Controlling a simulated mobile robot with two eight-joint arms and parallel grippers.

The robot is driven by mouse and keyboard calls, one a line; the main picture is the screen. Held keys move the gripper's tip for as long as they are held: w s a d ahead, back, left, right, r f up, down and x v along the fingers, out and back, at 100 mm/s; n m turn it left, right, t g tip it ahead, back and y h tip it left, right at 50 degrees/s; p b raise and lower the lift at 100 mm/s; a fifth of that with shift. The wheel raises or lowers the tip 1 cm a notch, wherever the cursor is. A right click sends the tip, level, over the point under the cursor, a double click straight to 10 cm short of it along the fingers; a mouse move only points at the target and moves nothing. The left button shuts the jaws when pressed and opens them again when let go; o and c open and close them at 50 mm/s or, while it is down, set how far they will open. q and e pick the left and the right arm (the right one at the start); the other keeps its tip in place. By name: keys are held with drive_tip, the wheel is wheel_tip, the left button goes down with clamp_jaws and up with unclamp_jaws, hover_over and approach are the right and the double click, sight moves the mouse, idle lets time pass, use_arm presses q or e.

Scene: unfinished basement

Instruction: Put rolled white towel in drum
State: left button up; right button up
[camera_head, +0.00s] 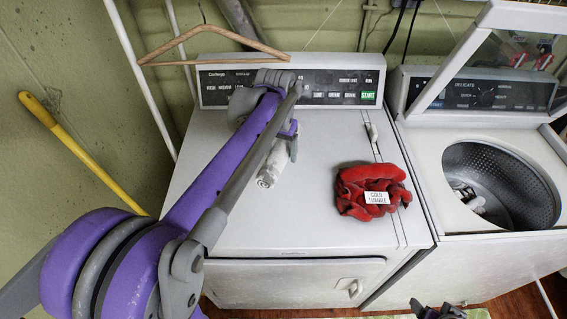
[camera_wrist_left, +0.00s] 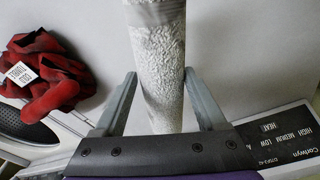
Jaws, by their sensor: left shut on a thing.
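The rolled white towel (camera_head: 272,164) hangs above the dryer top in the head view, partly hidden by my left arm. In the left wrist view the towel (camera_wrist_left: 160,60) runs between the two fingers. My left gripper (camera_head: 285,135) is shut on it, with a finger on each side in the wrist view (camera_wrist_left: 159,76). The metal drum (camera_head: 525,187) is the open top-loading washer's, at the right; something whitish lies inside it. The towel is left of the drum, apart from it. A dark part that looks like my right gripper (camera_head: 437,312) shows at the bottom edge, mostly cut off.
A red cloth bundle (camera_head: 362,188) with a "cold tumble" label sits on the dryer top (camera_head: 290,220), between towel and washer. The washer's lid (camera_head: 480,45) stands raised. A wooden hanger (camera_head: 215,38) is behind the dryer panel. A yellow handle (camera_head: 85,155) leans at the left.

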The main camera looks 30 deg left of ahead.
use_arm(q)
hover_over(283, 178)
drive_tip(key=f, duration=0.4)
drive_tip(key=shift+s+f, duration=0.1)
drive_tip(key=shift+s, duration=0.25)
drive_tip(key=shift+f, duration=2.2)
drive_tip(key=shift+f+b, duration=0.2)
drive_tip(key=shift+b, duration=0.1)
drive_tip(key=o, duration=1.4)
drive_tip(key=shift+r, duration=0.1)
